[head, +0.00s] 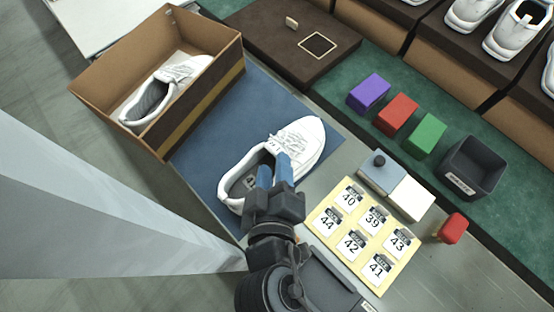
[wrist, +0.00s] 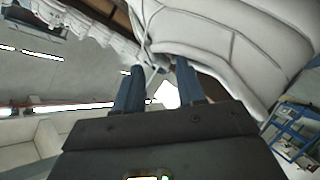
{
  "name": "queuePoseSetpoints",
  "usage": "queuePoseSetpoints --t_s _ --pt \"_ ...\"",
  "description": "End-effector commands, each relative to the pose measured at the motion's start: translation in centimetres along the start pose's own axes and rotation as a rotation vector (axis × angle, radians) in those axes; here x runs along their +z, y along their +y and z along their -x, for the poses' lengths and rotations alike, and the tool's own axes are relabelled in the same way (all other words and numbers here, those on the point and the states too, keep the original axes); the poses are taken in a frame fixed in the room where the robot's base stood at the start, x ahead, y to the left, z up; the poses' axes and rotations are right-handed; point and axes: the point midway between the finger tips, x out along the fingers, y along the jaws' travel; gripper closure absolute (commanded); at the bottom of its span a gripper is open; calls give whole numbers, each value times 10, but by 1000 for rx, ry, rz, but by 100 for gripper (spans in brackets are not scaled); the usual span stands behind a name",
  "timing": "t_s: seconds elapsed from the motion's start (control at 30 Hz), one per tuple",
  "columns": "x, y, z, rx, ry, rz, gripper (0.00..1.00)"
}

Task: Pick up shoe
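A white lace-up shoe (head: 302,143) lies on the blue mat (head: 218,125), toe toward the upper right and its opening toward the lower left. My gripper (head: 274,166) is at the near side of this shoe, its two blue fingers reaching over the collar and lace area. In the wrist view the fingers (wrist: 160,68) stand apart with a gap between them, and the shoe (wrist: 235,40) fills the top. The fingertips overlap the shoe's edge there; I cannot tell whether they touch it.
An open cardboard box (head: 205,82) holding another white shoe (head: 160,95) stands at the left. Purple (head: 368,94), red (head: 396,114) and green (head: 426,136) blocks and a dark bin (head: 473,165) stand behind.

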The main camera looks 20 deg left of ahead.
Motion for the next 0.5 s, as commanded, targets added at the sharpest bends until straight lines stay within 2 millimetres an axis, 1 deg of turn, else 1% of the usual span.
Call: queuePoseSetpoints --t_s 0.03,0.1,0.2,0.3,0.5 --pt "-2 1 -9 1 0 0 61" --pt "-1 1 -19 0 1 1 61" --pt "-1 1 -30 1 0 1 61" --pt "0 0 -34 0 1 0 61" --pt "0 0 -35 0 1 0 61"
